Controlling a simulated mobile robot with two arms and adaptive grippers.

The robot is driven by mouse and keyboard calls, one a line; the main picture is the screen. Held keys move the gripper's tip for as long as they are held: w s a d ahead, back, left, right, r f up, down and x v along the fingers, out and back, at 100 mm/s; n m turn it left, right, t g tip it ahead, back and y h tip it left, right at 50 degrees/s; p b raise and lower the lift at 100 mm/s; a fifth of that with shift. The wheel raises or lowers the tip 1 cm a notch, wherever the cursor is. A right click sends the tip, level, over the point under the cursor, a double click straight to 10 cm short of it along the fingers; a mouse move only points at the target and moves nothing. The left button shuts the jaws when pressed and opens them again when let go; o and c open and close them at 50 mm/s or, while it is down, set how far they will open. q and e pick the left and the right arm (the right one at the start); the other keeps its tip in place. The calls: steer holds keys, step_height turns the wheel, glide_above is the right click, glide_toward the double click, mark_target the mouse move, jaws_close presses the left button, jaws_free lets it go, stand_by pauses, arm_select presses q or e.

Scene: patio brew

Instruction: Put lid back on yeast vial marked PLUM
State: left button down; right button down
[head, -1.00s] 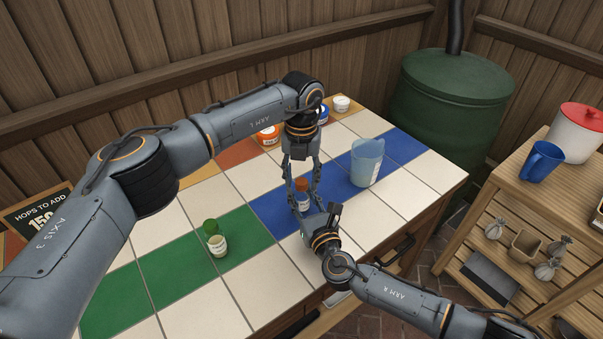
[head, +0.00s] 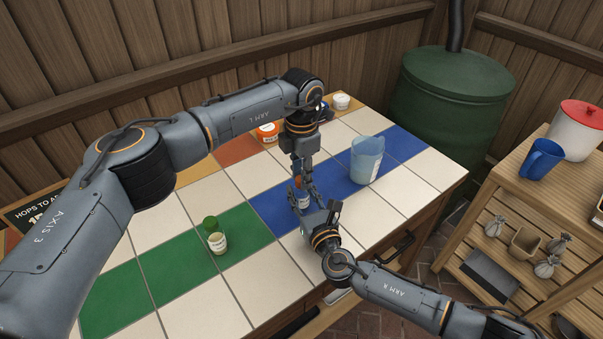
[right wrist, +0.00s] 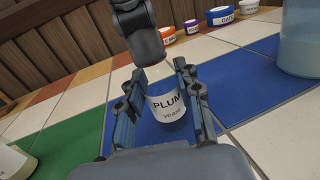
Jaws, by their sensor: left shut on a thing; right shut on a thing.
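The PLUM yeast vial (right wrist: 167,106) stands upright on the blue tiles, its label facing the right wrist camera. In the head view the vial (head: 303,201) shows small between the grippers. My right gripper (right wrist: 160,98) is shut on the vial's body, one finger on each side. My left gripper (head: 301,184) points down from above and is shut on an orange lid (head: 298,181) at the vial's top. Whether the lid is seated on the rim cannot be told.
A translucent blue pitcher (head: 367,162) stands right of the grippers. An orange-and-white tub (head: 268,132) and a white tub (head: 341,102) stand at the back. White tiles in front are clear.

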arm_select(q)
steer(key=shift+m, duration=0.8)
steer(key=c, duration=1.1)
jaws_free()
steer(key=shift+r, duration=2.3)
steer(key=shift+c, duration=0.2)
steer(key=n, duration=0.1)
steer(key=r+n, duration=0.1)
steer(key=n, duration=0.1)
steer(key=shift+r, duration=0.25)
step_height(320, 180, up, 2)
steer(key=n, duration=0.4)
